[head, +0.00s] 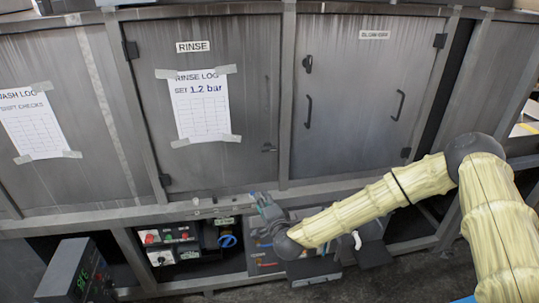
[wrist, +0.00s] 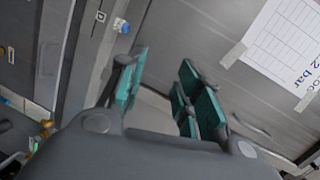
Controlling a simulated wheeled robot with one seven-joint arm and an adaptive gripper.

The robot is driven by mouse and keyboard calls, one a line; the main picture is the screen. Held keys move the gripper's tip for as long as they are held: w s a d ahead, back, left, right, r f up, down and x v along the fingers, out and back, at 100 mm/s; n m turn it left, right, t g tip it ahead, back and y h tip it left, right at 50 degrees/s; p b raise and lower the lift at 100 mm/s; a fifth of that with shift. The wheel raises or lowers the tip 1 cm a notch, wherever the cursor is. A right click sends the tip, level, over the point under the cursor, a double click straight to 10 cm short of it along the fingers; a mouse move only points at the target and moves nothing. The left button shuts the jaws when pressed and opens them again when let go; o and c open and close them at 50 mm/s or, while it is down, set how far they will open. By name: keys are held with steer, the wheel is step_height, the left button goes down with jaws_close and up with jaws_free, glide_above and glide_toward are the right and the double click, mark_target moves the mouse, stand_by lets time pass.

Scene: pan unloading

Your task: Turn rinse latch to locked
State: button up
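The rinse door (head: 225,100) is a grey metal panel under a RINSE label (head: 193,47). It looks closed. A small dark latch (head: 268,149) sits low on its right edge, below a slim vertical handle (head: 267,98); the latch's exact setting is too small to read. My gripper (head: 264,203) is below the latch, in front of the lower frame beam, and apart from the latch. In the wrist view my gripper (wrist: 162,92) has its teal-padded fingers spread with nothing between them. I cannot clearly pick out the latch there.
A taped rinse log sheet (head: 201,107) hangs on the door; it also shows in the wrist view (wrist: 285,45). The adjoining door (head: 365,90) has its own dark handles. Below the beam are a control box (head: 172,245) and a blue coil (head: 228,240). A display box (head: 75,275) stands front left.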

mark_target(269, 151)
steer(key=w+d+r+m+t+h, duration=0.2)
steer(key=w+d+r+m+t, duration=0.15)
steer(key=w+r, duration=0.5)
steer(key=shift+g, duration=0.25)
steer(key=w+p, duration=0.1)
steer(key=w, duration=0.2)
steer(key=w+a+p, duration=0.1)
steer(key=w, duration=0.2)
steer(key=w+p, duration=0.1)
steer(key=w, duration=0.2)
steer(key=shift+w+a+r, duration=0.15)
steer(key=shift+w, duration=0.1)
steer(key=shift+c, duration=0.2)
jaws_close()
